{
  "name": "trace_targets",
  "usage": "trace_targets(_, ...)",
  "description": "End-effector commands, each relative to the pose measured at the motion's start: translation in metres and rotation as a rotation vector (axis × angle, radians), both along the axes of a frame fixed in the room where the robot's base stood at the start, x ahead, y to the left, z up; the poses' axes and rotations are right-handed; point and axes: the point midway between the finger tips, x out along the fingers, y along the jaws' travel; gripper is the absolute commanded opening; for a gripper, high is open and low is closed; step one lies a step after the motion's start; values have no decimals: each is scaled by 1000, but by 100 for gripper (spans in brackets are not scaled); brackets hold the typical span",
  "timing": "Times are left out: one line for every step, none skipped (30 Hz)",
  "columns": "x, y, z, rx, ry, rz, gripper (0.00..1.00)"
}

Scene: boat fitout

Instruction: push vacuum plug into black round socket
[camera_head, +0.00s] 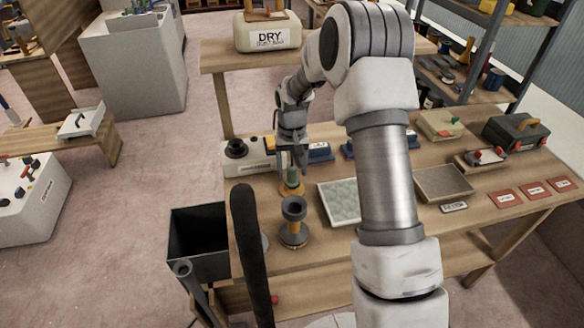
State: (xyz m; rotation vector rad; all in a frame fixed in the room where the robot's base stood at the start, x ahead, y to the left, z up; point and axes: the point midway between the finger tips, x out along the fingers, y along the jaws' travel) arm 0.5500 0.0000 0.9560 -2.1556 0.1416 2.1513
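A black round socket (236,148) sits on the left end of a white box at the table's left back. My gripper (292,168) points down to the right of it, in front of the white box. A small green piece (292,177) with a tan, round lower part shows at the fingertips. I cannot tell whether it is the vacuum plug, or whether the fingers are closed on it or only around it. Nearer stands a dark round cup (293,208) on an orange and grey stand. My arm hides part of the table's middle.
A grey textured panel (340,202) lies right of the cup. A black open bin (198,245) stands at the table's left edge. A thick black curved piece (250,255) rises in front. A toolbox (515,132) and red cards (533,189) lie to the right.

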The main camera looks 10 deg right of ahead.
Motion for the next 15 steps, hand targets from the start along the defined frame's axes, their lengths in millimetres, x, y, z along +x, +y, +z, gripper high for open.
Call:
trace_targets(0, 0, 0, 0, 0, 0, 68)
trace_targets(0, 0, 0, 0, 0, 0, 68)
trace_targets(0, 0, 0, 0, 0, 0, 68)
trace_targets(0, 0, 0, 0, 0, 0, 68)
trace_targets(0, 0, 0, 0, 0, 0, 68)
trace_targets(0, 0, 1, 0, 0, 0, 68)
trace_targets(0, 0, 3, 0, -1, 0, 68)
trace_targets(0, 0, 5, 0, -1, 0, 68)
trace_targets(0, 0, 9, 0, -1, 0, 68)
trace_targets(0, 0, 12, 0, -1, 0, 68)
trace_targets(1, 0, 17, 0, -3, 0, 68)
trace_targets(1, 0, 24, -1, -4, 0, 68)
trace_targets(1, 0, 31, -1, -4, 0, 68)
trace_targets(1, 0, 37, -1, -5, 0, 68)
trace_targets(1, 0, 47, -1, -5, 0, 68)
